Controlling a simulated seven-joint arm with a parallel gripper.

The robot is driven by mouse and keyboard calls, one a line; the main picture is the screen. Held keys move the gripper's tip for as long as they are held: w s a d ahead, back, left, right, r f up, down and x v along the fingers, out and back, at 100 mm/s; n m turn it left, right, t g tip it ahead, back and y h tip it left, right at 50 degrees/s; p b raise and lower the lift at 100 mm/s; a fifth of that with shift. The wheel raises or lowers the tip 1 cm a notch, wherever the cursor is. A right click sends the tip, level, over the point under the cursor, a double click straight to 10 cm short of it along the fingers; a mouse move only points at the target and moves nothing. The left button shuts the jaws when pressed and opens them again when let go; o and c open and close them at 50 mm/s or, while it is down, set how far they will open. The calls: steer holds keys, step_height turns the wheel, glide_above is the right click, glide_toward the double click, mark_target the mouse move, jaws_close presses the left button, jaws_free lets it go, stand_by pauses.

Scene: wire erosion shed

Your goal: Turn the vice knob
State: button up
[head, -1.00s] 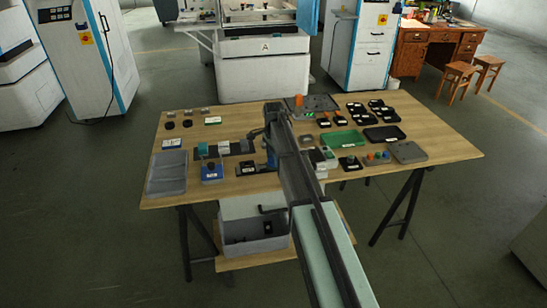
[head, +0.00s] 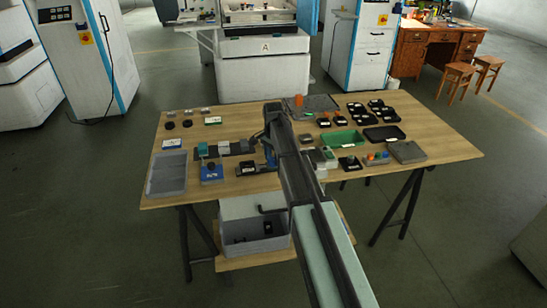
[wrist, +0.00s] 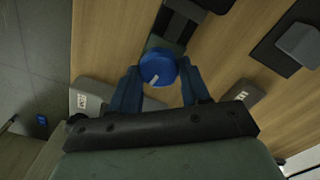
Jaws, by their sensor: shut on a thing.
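The dark vice body (wrist: 180,22) extends up from the knob in the wrist view. In the head view the grey vice (head: 236,147) lies on the wooden table, left of my gripper (head: 269,158). The knob is not clear in the head view, where my arm partly covers that area.
A blue box (head: 211,173) and a grey tray (head: 167,173) are left of my gripper on the table (head: 440,148). Several small boxes, a green tray (head: 343,139) and dark trays stand on the right. A grey bin (head: 253,229) sits below.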

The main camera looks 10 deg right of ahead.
steer(key=n, duration=0.4)
steer(key=shift+n, duration=0.3)
steer(key=n, duration=0.5)
steer(key=shift+a, duration=0.1)
steer(key=n, duration=0.5)
steer(key=shift+n, duration=0.4)
steer(key=shift+a+n, duration=0.1)
steer(key=shift+n, duration=2.2)
steer(key=o, duration=1.1)
steer(key=shift+c, duration=0.2)
